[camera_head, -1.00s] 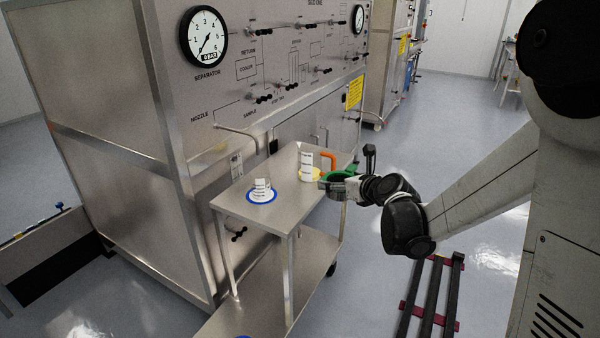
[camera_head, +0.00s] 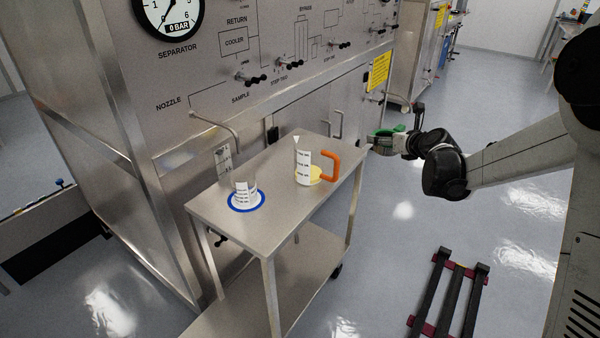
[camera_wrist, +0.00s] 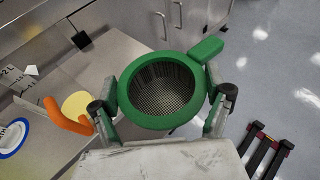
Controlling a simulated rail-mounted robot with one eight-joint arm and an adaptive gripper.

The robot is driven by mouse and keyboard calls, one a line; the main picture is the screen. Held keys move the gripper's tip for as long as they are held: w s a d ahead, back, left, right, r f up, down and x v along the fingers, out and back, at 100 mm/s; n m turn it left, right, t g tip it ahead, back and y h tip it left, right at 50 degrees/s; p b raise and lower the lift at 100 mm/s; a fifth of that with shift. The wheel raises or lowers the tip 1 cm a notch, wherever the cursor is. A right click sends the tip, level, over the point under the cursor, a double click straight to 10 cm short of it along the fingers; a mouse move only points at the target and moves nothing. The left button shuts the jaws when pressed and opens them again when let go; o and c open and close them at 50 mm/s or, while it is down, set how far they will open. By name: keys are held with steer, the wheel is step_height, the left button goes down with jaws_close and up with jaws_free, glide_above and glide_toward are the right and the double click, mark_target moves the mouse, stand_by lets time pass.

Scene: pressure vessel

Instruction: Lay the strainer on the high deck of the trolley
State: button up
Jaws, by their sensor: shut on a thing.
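The strainer is a green ring with a dark mesh bowl and a short green handle; it fills the middle of the wrist view (camera_wrist: 163,88). My gripper (camera_wrist: 165,105) is shut on the strainer, with one finger on each side of the ring. In the head view my gripper (camera_head: 385,143) holds the strainer (camera_head: 384,132) beyond the right end of the trolley's high deck (camera_head: 262,166), apart from it. The strainer's mesh is hidden in the head view.
The panel with a nozzle pipe (camera_head: 228,128) rises behind.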

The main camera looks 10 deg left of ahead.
steer(key=w+a, duration=0.6)
steer(key=n+g+y+b, duration=0.1)
steer(key=n+y+b, duration=0.1)
glide_above(336, 152)
steer(key=shift+f+b, duration=0.8)
steer(key=shift+f, duration=4.4)
steer(key=shift+f, duration=0.25)
steer(key=o, duration=1.1)
steer(key=shift+r, duration=0.1)
